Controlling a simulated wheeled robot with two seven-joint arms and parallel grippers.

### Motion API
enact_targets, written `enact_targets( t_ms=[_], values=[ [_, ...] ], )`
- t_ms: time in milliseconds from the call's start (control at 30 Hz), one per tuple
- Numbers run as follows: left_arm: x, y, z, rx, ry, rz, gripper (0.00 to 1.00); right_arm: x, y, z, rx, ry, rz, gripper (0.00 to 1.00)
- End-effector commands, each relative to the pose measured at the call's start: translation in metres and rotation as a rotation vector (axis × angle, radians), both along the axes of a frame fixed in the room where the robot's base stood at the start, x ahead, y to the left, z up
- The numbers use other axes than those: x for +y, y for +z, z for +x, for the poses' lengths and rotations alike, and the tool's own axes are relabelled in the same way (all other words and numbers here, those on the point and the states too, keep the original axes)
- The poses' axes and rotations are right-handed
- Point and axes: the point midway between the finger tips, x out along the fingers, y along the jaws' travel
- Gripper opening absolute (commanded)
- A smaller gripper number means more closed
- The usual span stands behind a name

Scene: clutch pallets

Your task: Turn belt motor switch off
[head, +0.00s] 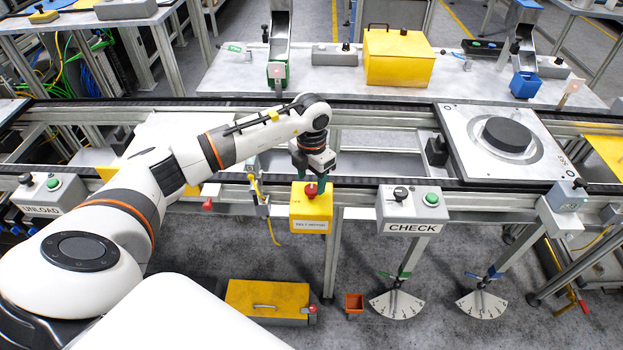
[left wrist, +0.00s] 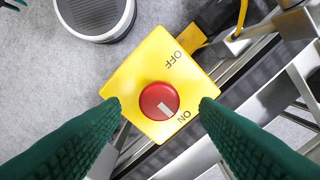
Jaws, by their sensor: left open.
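The belt motor switch is a yellow box (head: 311,211) with a red knob (head: 311,190) on top, mounted at the front of the conveyor. In the left wrist view the yellow box top (left wrist: 130,88) carries OFF and ON labels, and the white mark on the red knob (left wrist: 153,96) points towards the ON side. My left gripper (head: 312,181) is open above the box. In the left wrist view its green fingers (left wrist: 160,103) are apart on either side of the knob, not visibly touching it. My right gripper is out of view.
A grey CHECK box (head: 412,212) with a green button stands right of the switch. The conveyor rail (head: 370,186) runs behind it. A pallet (head: 465,160) with a black disc (head: 507,134) sits at the right. A yellow case (head: 268,300) lies on the floor below.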

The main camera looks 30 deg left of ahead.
Motion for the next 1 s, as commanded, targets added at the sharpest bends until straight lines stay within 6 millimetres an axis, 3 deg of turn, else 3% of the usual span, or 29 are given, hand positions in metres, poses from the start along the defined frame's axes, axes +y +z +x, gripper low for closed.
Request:
enact_targets(
  t_ms=[200,533,800,1000],
  values=[
    [0.000,-0.022,0.000,0.000,0.000,-0.001,0.56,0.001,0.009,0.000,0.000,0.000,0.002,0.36],
    [0.000,-0.027,0.000,-0.001,-0.001,0.000,0.56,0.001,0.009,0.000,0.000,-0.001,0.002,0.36],
    [0.000,-0.026,0.000,-0.001,0.000,0.000,0.13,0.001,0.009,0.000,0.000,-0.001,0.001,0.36],
    [0.000,-0.026,0.000,-0.001,0.010,-0.001,0.11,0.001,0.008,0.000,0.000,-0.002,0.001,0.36]
  ],
)
